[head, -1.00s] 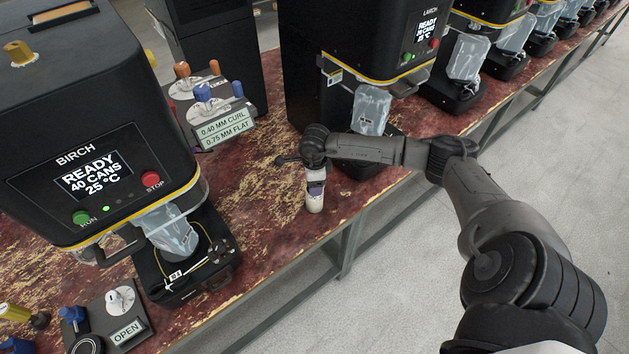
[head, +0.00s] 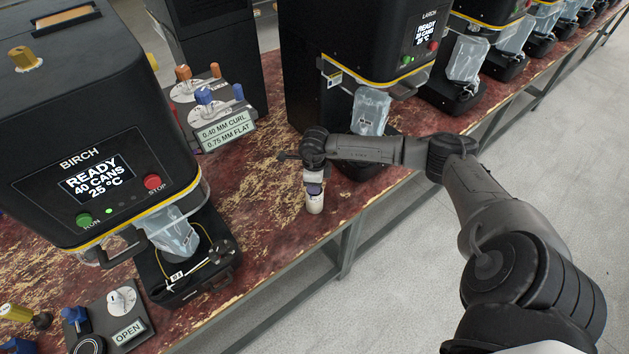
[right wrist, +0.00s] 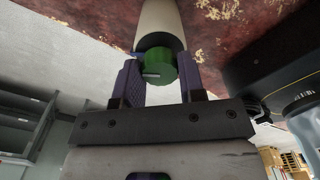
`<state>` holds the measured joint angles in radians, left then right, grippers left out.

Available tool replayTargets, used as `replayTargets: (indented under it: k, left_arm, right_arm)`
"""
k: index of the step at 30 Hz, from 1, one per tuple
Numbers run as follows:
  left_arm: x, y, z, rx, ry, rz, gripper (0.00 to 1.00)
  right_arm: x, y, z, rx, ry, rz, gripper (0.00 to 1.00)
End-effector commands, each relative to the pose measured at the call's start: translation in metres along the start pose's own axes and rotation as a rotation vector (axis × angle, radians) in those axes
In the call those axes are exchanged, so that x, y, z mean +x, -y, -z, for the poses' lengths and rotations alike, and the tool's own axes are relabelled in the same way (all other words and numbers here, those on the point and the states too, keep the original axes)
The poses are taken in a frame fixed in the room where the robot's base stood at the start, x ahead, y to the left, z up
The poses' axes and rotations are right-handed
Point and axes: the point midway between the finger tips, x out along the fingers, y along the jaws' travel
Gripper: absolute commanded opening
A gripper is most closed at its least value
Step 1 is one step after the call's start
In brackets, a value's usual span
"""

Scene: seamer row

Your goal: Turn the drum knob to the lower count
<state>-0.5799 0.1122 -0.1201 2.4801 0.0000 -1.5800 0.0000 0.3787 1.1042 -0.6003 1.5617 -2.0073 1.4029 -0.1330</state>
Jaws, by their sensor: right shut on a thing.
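My right gripper (head: 314,190) points down at the bench's front edge, between the Birch machine and the Larch machine. In the right wrist view its purple fingers (right wrist: 159,82) are shut on a green round knob (right wrist: 159,66) with a pale mark on its rim. The knob sits at the dark end of a cream cylinder (right wrist: 158,20). The cream cylinder also shows just below the fingers in the head view (head: 314,206). Any count marking on it is hidden or too small to read. My left gripper is out of view.
The Birch machine (head: 60,110) displays READY, 40 CANS, 25 °C. The Larch machine (head: 320,90) stands close beside my right wrist. A panel (head: 205,112) with orange and blue knobs is behind, and an OPEN panel (head: 110,318) is at lower left. Worn red bench top between is clear.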

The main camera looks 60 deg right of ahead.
Motion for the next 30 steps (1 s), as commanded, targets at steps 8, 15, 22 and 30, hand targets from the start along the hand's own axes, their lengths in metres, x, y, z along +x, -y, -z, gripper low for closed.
replayTargets:
  k: [8,15,22,30]
  left_arm:
    - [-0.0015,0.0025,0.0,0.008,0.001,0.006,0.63]
    - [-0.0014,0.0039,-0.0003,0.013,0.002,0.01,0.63]
    - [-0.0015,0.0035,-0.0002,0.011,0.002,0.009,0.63]
    - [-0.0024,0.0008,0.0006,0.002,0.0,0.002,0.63]
  right_arm:
    - [0.0001,0.0002,0.0,0.052,0.0,0.0,0.13]
    - [0.0001,0.0003,0.0,0.05,0.0,0.0,0.46]
    - [0.0001,0.0002,0.0,0.05,0.0,0.0,0.63]
    - [-0.0047,0.0004,-0.0002,0.049,0.001,0.0,0.63]
